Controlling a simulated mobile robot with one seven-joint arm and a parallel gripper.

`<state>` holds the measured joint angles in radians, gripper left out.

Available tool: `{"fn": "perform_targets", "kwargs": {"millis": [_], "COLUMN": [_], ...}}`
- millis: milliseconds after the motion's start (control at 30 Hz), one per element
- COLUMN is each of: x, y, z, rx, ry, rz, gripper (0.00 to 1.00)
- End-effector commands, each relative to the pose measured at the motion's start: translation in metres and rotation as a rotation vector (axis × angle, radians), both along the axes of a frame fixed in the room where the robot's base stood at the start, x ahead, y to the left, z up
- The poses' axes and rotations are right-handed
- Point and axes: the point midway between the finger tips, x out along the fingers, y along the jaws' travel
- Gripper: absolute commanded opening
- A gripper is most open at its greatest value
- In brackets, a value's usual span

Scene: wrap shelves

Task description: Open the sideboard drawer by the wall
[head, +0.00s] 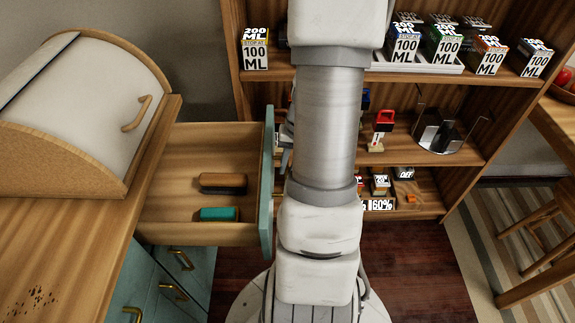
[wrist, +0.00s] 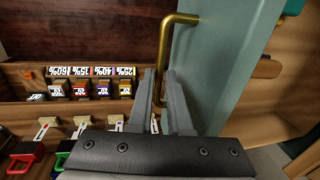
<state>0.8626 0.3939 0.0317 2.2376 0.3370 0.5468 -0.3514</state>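The sideboard drawer (head: 160,205) is pulled well out in the head view, its inside showing. Its teal front (head: 267,180) faces right, and in the wrist view the front (wrist: 222,70) fills the right of centre. A brass bar handle (wrist: 165,45) stands out from it. My gripper (wrist: 160,85) is at the near end of this handle, with the bar between its two grey fingers and only a narrow gap between them. It looks shut on the handle. In the head view my arm hides the gripper and handle.
A dark brush (head: 223,183) and a teal block (head: 219,214) lie in the drawer. A roll-top bread box (head: 85,100) stands on the sideboard (head: 60,245). Open shelves (head: 480,85) with boxes and stamps stand behind my arm. A stool (head: 535,235) is at the right.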

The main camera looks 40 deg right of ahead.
Motion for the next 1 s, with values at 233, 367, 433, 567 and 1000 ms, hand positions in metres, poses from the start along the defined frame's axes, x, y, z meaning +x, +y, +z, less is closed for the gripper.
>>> {"fn": "perform_targets", "kwargs": {"millis": [233, 367, 433, 567, 1000], "x": [0.000, 0.000, 0.000, -0.003, -0.016], "y": [0.000, 0.000, -0.001, -0.005, -0.018], "z": [0.000, 0.003, 0.009, 0.031, 0.134], "rx": [0.000, -0.001, -0.002, -0.004, -0.003], "ry": [0.000, -0.001, -0.002, -0.003, -0.004], "rz": [0.000, 0.000, -0.001, -0.002, -0.001], "gripper": [0.26, 0.26, 0.26, 0.26, 0.26]}}
